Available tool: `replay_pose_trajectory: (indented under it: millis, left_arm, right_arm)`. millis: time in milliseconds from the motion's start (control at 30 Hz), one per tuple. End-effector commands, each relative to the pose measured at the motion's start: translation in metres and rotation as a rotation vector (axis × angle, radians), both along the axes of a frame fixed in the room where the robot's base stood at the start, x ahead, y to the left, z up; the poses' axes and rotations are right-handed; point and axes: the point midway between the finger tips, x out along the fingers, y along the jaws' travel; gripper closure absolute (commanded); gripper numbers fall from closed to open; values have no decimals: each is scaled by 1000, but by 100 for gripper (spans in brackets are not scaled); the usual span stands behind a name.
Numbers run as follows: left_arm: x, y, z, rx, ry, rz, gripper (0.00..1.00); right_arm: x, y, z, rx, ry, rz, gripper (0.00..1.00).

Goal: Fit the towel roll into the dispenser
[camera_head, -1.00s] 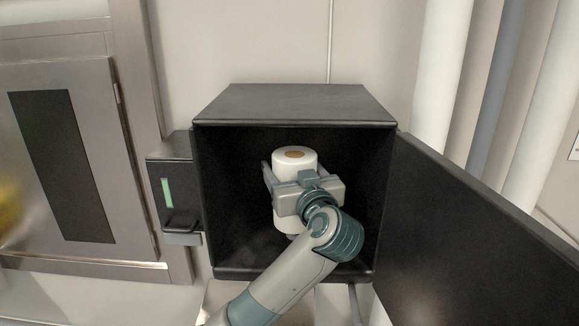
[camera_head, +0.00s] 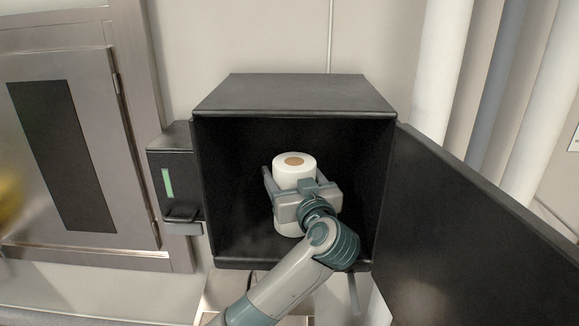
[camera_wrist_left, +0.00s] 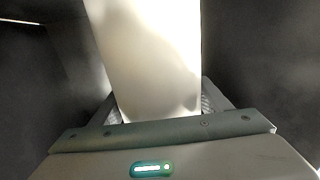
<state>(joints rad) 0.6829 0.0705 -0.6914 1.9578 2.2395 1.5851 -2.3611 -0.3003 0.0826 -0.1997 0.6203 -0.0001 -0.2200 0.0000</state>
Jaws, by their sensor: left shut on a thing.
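The white towel roll (camera_head: 294,168) stands upright inside the open black dispenser (camera_head: 294,97), its brown core end facing up. My left gripper (camera_head: 296,188) reaches into the dispenser from the front and is shut on the roll around its middle. In the left wrist view the roll (camera_wrist_left: 150,55) fills the space between the two fingers of the left gripper (camera_wrist_left: 160,105). The lower part of the roll is partly hidden by the gripper, so I cannot tell whether it touches the dispenser floor. My right gripper is not in view.
The dispenser door (camera_head: 480,235) is swung open to the right. A small dark box with a green strip (camera_head: 168,184) is fixed on the dispenser's left side. A metal panel (camera_head: 70,150) is at the left, and white vertical pipes (camera_head: 445,75) stand at the right.

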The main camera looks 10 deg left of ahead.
Motion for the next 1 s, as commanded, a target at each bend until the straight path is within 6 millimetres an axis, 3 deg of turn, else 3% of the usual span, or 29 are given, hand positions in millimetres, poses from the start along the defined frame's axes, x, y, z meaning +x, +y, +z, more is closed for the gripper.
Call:
replay_pose_trajectory:
  millis: [133,167,233,667,1000]
  left_arm:
    - [0,0,0,0,0,0,70]
    - [0,0,0,0,0,0,23]
    - [0,0,0,0,0,0,8]
    - [-3,-2,0,-1,1,-1,8]
    - [-37,-24,-2,-4,-1,-4,8]
  right_arm:
    - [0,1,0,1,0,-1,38]
    - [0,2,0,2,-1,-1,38]
    - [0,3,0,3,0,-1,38]
    - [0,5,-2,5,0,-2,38]
    - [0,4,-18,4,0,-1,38]
